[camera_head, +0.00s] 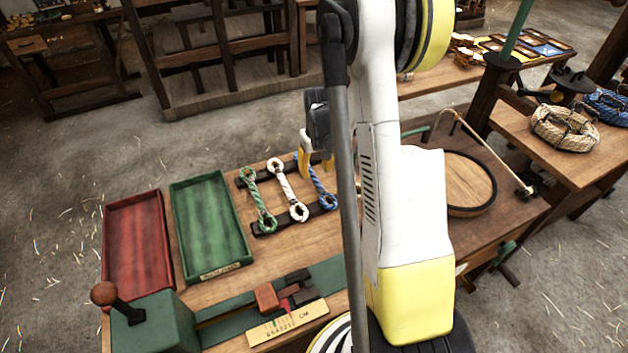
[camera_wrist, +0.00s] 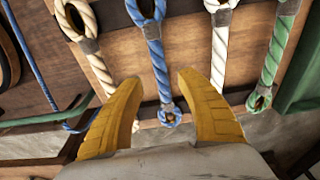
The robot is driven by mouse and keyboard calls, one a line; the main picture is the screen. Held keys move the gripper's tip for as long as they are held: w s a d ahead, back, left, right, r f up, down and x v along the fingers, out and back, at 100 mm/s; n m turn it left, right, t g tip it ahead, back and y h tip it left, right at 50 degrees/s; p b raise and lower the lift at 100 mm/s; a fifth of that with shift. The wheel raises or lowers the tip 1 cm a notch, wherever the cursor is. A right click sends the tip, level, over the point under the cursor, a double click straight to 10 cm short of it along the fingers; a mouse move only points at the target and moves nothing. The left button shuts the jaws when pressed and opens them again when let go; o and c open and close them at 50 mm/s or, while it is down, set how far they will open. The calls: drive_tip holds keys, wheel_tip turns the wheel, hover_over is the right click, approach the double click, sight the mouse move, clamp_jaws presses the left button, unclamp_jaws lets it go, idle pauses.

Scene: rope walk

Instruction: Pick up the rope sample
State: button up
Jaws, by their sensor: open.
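Rope samples with looped ends lie side by side across a dark rack (camera_head: 265,227). In the head view I see a green-and-white one (camera_head: 258,200), a white one (camera_head: 287,190) and a blue one (camera_head: 322,186), partly hidden by my arm. The wrist view shows the blue sample (camera_wrist: 157,60), white sample (camera_wrist: 220,45) and green sample (camera_wrist: 278,50), plus a cream one (camera_wrist: 97,68) at left. My gripper (camera_wrist: 160,80) is open and empty, its yellow fingers on either side of the blue sample's line. It also shows in the head view (camera_head: 315,166). Its height above the sample is unclear.
A green tray (camera_head: 236,222) and a red tray (camera_head: 160,220) stand left of the samples. A green gauge with a knob lever (camera_head: 150,322) and a brass scale (camera_head: 288,322) lie in front. A round wooden board (camera_head: 455,180) is right of my arm.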

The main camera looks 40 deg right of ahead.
sight(314, 176)
drive_tip(key=f, duration=0.2)
drive_tip(key=f+b, duration=0.1)
drive_tip(key=shift+w+f, duration=0.3)
drive_tip(key=shift+r, duration=0.15)
clamp_jaws()
drive_tip(key=shift+r, duration=0.1)
